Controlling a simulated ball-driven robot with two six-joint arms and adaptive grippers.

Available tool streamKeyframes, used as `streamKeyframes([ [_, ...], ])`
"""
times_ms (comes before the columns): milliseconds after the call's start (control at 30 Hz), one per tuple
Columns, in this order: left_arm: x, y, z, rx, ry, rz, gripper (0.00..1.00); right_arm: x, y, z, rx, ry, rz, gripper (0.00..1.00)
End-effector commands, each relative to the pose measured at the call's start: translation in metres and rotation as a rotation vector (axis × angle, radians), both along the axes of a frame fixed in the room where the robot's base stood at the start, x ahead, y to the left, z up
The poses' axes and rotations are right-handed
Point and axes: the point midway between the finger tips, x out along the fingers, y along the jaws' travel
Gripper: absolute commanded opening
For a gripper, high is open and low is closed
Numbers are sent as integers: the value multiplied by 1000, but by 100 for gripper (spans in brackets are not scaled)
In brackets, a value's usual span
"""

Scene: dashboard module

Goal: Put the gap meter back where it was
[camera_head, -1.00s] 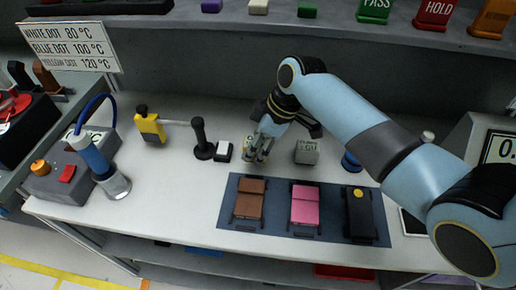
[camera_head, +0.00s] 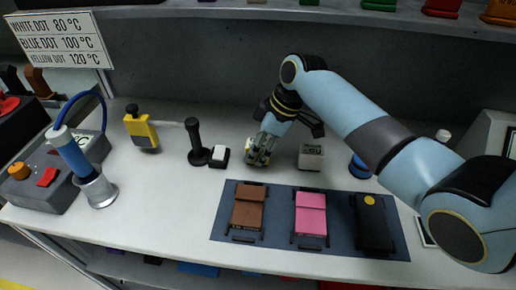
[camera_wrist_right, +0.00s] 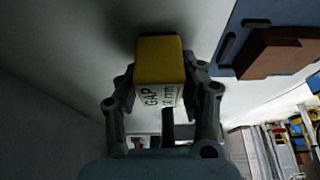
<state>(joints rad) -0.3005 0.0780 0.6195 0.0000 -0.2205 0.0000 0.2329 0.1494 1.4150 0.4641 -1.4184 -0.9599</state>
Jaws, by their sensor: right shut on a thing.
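The gap meter (camera_wrist_right: 160,62) is a small box with a yellow end and a white face lettered "GAP" and "mm" in the right wrist view. My right gripper (camera_head: 259,154) is shut on it, with one finger on each side. In the head view the meter shows only as a small yellowish patch between the fingers, low over the bench behind the blue mat. I cannot tell whether it touches the bench. My left gripper is not in view.
A grey block with a display (camera_head: 311,157) stands right of my gripper; a white-topped button box (camera_head: 219,157) and a black upright handle (camera_head: 198,145) stand left. The blue mat (camera_head: 281,222) in front bears brown, pink and black modules. A soldering station (camera_head: 50,175) is far left.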

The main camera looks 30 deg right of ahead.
Motion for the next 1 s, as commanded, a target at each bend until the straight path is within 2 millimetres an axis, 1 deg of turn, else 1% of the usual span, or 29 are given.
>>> streamKeyframes([
  [33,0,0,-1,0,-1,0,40,0,0,-2,0,0,0,0],
  [67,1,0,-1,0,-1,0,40,0,0,-3,0,0,0,41],
  [233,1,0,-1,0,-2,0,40,0,0,-2,0,0,0,63],
  [533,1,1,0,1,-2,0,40,0,0,0,0,0,0,63],
  [667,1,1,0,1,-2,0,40,-2,-4,12,-2,-3,0,63],
  [733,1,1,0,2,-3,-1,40,-5,-8,24,-1,-5,0,63],
  [833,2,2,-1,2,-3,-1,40,-10,-16,47,-3,-5,1,63],
  [1000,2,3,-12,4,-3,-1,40,-41,-55,43,-9,3,1,63],
])
